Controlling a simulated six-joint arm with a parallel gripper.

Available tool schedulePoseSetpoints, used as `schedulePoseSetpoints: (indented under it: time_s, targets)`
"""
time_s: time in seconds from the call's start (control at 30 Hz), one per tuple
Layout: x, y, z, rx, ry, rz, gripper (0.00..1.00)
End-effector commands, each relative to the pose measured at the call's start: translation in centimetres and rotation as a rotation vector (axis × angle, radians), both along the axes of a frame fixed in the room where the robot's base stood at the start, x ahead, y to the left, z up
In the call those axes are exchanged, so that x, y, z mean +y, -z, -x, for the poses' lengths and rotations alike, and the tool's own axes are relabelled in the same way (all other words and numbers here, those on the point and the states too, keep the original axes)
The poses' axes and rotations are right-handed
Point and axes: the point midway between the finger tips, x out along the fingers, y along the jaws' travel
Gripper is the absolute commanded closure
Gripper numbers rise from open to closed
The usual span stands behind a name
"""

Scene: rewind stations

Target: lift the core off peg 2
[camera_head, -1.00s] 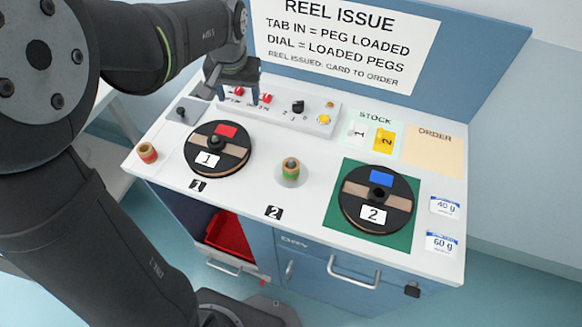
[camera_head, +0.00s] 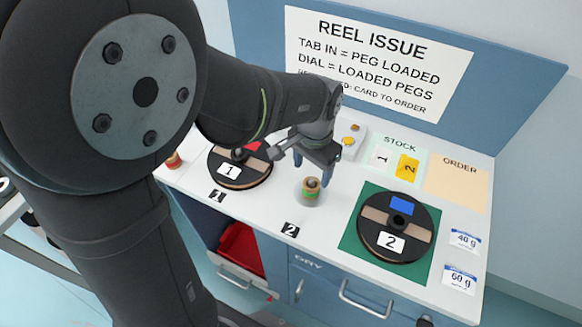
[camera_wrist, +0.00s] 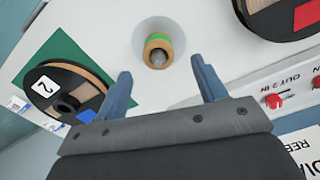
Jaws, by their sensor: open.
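Peg 2's round base lies behind the table label "2" (camera_head: 290,230). The core also shows in the wrist view (camera_wrist: 158,48), beyond the fingertips. My gripper (camera_head: 312,162) is open and empty, above and a little behind the core, apart from it. In the wrist view my gripper (camera_wrist: 160,80) has its blue fingers spread wide, with the core roughly between their lines.
Reel 1 (camera_head: 262,178) sits left of the core. Reel 2 (camera_head: 367,240) lies on a green mat (camera_head: 352,246) to the right. Another core (camera_head: 174,161) stands at the far left. A control panel (camera_head: 352,141) is behind. Stock cards (camera_head: 406,167) lie at the back right.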

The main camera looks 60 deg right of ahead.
Motion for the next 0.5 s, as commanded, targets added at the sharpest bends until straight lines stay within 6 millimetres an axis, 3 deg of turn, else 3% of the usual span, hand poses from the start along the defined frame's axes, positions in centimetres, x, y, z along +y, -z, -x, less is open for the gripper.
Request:
schedulePoseSetpoints:
  time_s: [0.27,0.5]
  targets:
    - [0.0,2.4,0.0,0.0,-0.001,0.0,0.35]
    - [0.0,5.8,0.3,-0.001,-0.001,-0.003,0.35]
